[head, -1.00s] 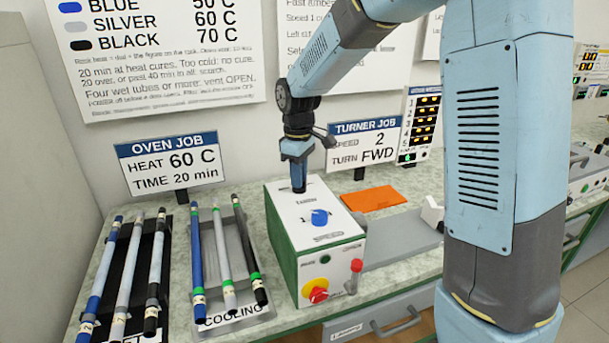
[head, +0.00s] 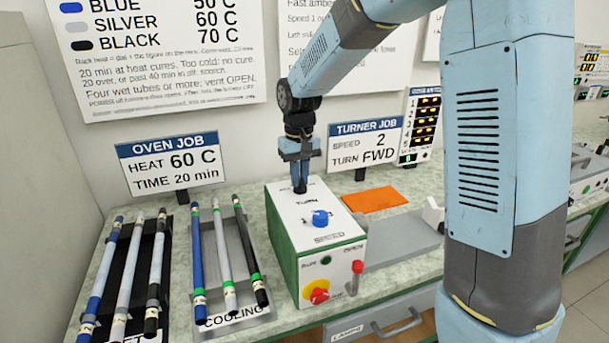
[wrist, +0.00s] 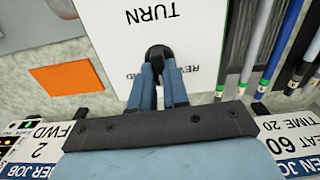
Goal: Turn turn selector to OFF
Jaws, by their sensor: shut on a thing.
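My gripper (head: 299,188) points straight down at the back of the box top. In the wrist view my gripper (wrist: 158,75) is shut on the knob, with one blue finger on each side. The fingers hide much of the position labels; only parts of REV and FWD show, upside down. I cannot tell which position the knob points to.
A blue speed knob (head: 320,218) sits in front on the same top. The box front has a red knob on yellow (head: 317,291), a green button (head: 326,260) and a red lever (head: 356,277). Rods lie on racks to the left. An orange sheet (head: 374,199) lies behind right.

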